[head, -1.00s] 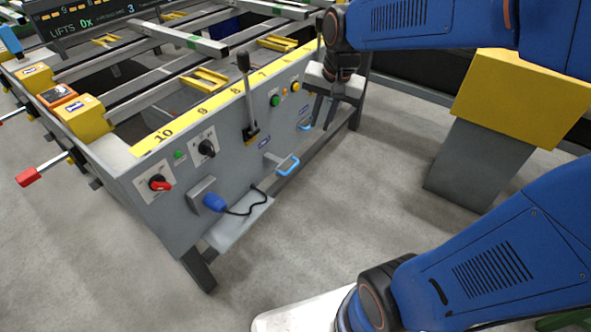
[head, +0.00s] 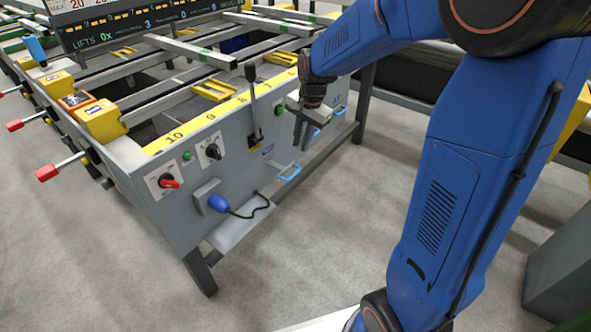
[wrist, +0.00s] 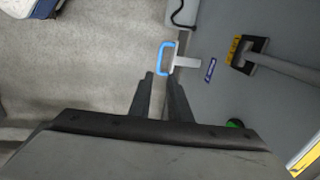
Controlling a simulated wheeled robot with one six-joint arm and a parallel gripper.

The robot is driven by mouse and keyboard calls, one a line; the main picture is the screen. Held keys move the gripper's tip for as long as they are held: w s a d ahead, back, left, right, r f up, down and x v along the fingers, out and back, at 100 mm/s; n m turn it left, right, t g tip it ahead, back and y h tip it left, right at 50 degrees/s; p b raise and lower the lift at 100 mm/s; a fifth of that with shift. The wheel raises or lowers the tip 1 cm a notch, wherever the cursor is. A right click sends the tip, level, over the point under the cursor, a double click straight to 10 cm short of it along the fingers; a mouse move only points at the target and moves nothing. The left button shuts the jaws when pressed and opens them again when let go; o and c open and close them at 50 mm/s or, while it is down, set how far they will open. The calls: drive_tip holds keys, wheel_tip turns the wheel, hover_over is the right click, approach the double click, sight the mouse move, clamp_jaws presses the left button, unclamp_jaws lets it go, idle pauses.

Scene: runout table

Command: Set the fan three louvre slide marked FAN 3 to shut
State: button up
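The louvre slides are blue loop handles on pale stems low on the grey side panel. The nearest slide (head: 290,172) is clear in the head view, with a small blue label (head: 267,150) above it. Farther slides (head: 317,131) sit right of and partly behind my gripper (head: 302,133). The labels are too small to read, so I cannot tell which is FAN 3. My gripper is empty, its fingers pointing down with a narrow gap. In the wrist view, a slide handle (wrist: 166,57) lies just beyond the fingertips (wrist: 161,76), apparently apart from them, beside a blue label (wrist: 210,70).
A black lever (head: 253,105) stands up from the panel. A shelf (head: 235,232) juts out below. The floor in front is clear.

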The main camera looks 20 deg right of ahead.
sight(295, 174)
drive_tip(key=f, duration=0.4)
drive_tip(key=w+a+f, duration=0.1)
drive_tip(key=f, duration=0.3)
drive_tip(key=w+f, duration=0.1)
drive_tip(key=f, duration=0.4)
drive_tip(key=shift+a+f, duration=0.1)
drive_tip(key=shift+a, duration=0.1)
drive_tip(key=shift+c, duration=0.7)
clamp_jaws()
